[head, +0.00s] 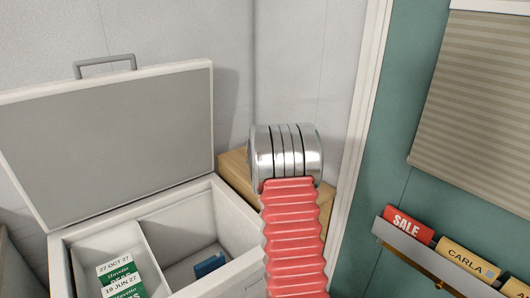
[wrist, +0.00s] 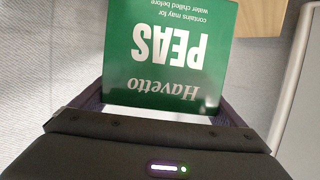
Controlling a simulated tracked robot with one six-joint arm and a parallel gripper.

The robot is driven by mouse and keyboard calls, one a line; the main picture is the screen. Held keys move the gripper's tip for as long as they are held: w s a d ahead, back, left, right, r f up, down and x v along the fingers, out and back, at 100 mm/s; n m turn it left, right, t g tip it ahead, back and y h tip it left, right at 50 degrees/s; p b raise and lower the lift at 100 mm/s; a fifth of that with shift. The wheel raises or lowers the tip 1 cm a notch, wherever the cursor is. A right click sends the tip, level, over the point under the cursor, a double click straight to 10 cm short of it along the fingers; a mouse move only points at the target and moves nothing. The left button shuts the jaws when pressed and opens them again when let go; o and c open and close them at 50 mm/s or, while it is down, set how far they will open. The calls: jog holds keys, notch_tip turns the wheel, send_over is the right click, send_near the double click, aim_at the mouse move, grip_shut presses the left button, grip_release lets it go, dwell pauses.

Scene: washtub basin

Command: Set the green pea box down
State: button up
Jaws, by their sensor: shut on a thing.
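The green pea box (wrist: 165,55) fills the upper middle of the wrist view. Its green face with white lettering, "Havetto PEAS", appears upside down, with a white band along its near edge. My gripper (wrist: 160,100) is shut on the box, with one dark finger on each side. What is under the box is hidden in the wrist view. In the head view my arm hides both the gripper and the held box.
An open white chest (head: 232,238) stands left, its lid (head: 110,135) raised. Inside are green-and-white dated boxes (head: 122,275) and a blue item (head: 209,264). A wooden surface (head: 233,170) lies behind the chest. A sign rail (head: 440,268) is on the right.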

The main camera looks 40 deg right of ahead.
jog(key=shift+f, duration=1.75)
jog(key=shift+f, duration=0.2)
jog(key=o, duration=1.1)
jog(key=shift+s, duration=0.1)
jog(key=shift+r, duration=0.1)
jog(key=v, duration=1.2)
jog(key=shift+a+r, duration=0.1)
